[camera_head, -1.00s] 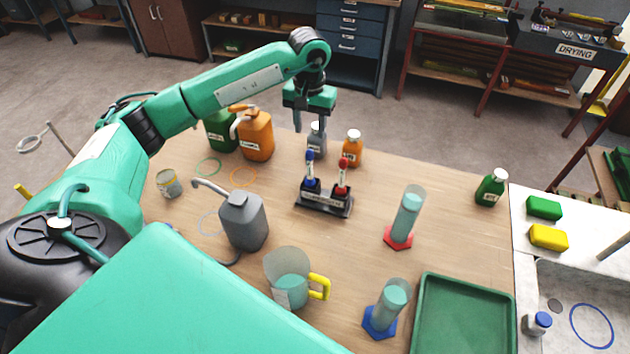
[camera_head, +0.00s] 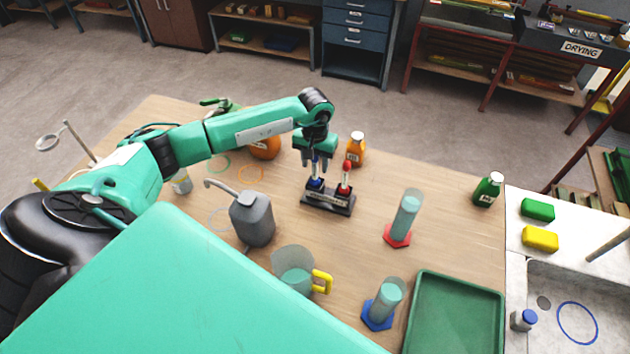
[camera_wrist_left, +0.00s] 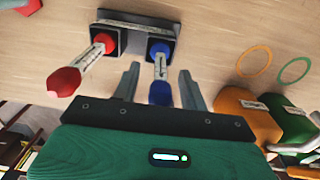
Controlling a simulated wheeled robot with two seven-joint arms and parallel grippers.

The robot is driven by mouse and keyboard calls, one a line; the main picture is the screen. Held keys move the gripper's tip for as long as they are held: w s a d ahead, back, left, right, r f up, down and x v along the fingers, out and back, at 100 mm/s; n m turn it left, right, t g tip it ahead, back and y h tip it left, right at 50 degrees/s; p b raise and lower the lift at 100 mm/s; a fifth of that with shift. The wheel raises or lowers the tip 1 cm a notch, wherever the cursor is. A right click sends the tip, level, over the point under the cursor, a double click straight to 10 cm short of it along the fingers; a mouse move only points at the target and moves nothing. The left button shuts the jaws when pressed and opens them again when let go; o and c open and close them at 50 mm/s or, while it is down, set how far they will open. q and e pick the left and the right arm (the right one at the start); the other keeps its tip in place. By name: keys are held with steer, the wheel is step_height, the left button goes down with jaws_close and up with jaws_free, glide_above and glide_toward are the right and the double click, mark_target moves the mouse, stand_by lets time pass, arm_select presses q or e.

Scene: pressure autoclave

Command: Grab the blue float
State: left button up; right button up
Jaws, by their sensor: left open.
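The blue float (camera_head: 315,168) stands upright in the left socket of a small black stand (camera_head: 328,204). A red float (camera_head: 346,176) stands in the right socket. My left gripper (camera_head: 314,166) points down over the blue float, with its fingers partly hiding it. In the left wrist view, the blue float (camera_wrist_left: 160,75) lies between the two open fingers of the gripper (camera_wrist_left: 160,85), with gaps on both sides. The red float (camera_wrist_left: 85,70) is outside the fingers, to the left. My right gripper is not in view.
An orange bottle (camera_head: 355,149) stands close behind the stand. A grey can (camera_head: 252,218) is at front left, and a cylinder with a red base (camera_head: 406,215) is to the right. A measuring jug (camera_head: 293,270) and green tray (camera_head: 456,315) are nearer me.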

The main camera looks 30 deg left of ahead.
arm_select(q)
steer(key=shift+f, duration=0.2)
jaws_close()
steer(key=shift+r, duration=0.2)
